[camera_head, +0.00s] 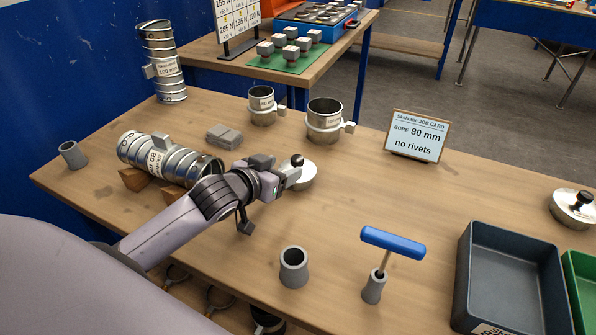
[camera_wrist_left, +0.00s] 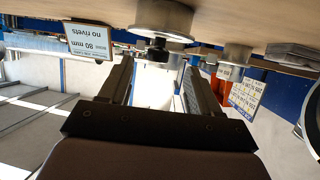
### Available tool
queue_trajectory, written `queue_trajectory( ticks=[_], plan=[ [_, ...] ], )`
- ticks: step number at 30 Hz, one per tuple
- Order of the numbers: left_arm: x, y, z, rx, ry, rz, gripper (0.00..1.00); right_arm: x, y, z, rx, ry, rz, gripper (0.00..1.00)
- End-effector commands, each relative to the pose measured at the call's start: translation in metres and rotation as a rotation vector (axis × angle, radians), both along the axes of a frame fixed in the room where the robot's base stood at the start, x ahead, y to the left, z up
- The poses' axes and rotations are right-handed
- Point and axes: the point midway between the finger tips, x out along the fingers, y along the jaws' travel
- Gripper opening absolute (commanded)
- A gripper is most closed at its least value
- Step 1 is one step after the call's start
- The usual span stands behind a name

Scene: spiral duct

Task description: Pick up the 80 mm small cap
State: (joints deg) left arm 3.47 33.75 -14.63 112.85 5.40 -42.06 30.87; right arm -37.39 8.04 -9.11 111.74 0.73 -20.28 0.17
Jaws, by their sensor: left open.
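The small cap (camera_head: 304,178), a shallow round silver disc with a black knob (camera_head: 297,160), lies on the table near the middle in the head view. My left gripper (camera_head: 293,174) reaches in from the left and overlaps the cap there, hiding part of it. In the left wrist view, which is upside down, the cap (camera_wrist_left: 162,17) and its black knob (camera_wrist_left: 157,50) show just beyond the fingertips. My left gripper (camera_wrist_left: 157,72) is open, with nothing between its fingers, and the knob lines up with the gap. I cannot tell whether anything touches. My right gripper is not in view.
A larger lidded cap (camera_head: 573,210) lies at the right. A duct (camera_head: 180,163) rests on wooden blocks beside my left arm. Two metal collars (camera_head: 325,125) stand behind the small cap. A blue T-handle tool (camera_head: 392,243), grey cup (camera_head: 293,268) and dark bin (camera_head: 510,240) stand in front.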

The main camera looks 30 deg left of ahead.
Motion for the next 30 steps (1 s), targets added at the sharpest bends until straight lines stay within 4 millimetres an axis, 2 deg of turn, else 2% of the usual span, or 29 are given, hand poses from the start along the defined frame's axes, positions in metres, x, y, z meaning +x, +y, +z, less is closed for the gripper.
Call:
queue_trajectory(
  ticks=[10, 21, 27, 30],
  plan=[
    [0.035, -0.005, -0.016, -0.001, 0.0, 0.0, 0.63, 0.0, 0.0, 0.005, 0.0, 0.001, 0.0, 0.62],
    [0.04, -0.005, -0.019, 0.0, 0.0, -0.001, 0.63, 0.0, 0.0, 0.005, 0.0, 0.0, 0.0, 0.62],
    [0.04, -0.005, -0.019, 0.0, 0.0, -0.001, 0.0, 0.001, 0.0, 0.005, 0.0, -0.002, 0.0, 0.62],
    [0.04, -0.005, -0.018, -0.001, -0.002, -0.001, 0.0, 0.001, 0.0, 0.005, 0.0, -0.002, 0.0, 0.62]
  ],
)
